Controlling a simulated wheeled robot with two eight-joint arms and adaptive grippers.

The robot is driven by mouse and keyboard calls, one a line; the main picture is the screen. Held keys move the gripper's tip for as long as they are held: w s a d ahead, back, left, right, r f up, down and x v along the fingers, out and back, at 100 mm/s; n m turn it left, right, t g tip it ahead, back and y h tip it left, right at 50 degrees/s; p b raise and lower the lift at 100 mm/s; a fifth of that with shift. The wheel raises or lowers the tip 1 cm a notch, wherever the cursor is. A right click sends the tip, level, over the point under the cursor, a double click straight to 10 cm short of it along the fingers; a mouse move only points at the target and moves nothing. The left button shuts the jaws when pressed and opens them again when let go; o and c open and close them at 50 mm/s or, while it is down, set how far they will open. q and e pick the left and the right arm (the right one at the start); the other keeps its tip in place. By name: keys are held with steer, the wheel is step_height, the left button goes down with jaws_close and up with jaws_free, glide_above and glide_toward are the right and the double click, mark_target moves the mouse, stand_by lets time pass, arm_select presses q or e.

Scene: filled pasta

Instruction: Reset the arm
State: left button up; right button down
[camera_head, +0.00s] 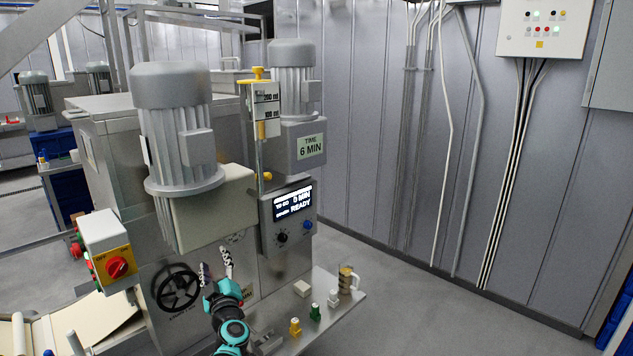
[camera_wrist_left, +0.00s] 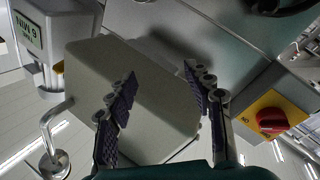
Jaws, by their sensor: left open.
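My left gripper (camera_head: 216,268) is in front of the lower front of a grey metal machine (camera_head: 240,240), with its fingers pointing up. Its black and teal wrist rises from the bottom edge. In the left wrist view the two dark-padded fingers (camera_wrist_left: 160,78) stand apart with nothing between them. Behind them is a beige box-shaped housing (camera_wrist_left: 150,110), seen at an odd angle; no contact with it is visible. My right gripper is not in view.
A black handwheel (camera_head: 178,288) and a red rotary switch (camera_head: 117,267) are left of the gripper. A display panel (camera_head: 287,215) reads READY. Open floor lies right.

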arm_select(q)
steer(key=s+d+r+m+t+h, duration=0.1)
steer(key=s+d+r+m+h, duration=0.2)
steer(key=d+r+m+h, duration=0.3)
steer(key=s+d+f+m+g+h, duration=0.3)
steer(key=s+d+m+h, duration=0.2)
steer(key=s+d, duration=0.45)
steer(key=s+a+f+g+y, duration=0.1)
steer(key=s+a+f+g, duration=0.1)
steer(key=s+f+g, duration=0.2)
steer(key=s+a+f+m+g+y, duration=0.1)
steer(key=s+f+g, duration=0.3)
steer(key=s+f, duration=0.7)
steer(key=s+a, duration=0.1)
steer(key=s, duration=0.8)
steer(key=shift+s+m+g, duration=0.25)
steer(key=shift+m+g, duration=0.05)
steer(key=shift+f, duration=0.1)
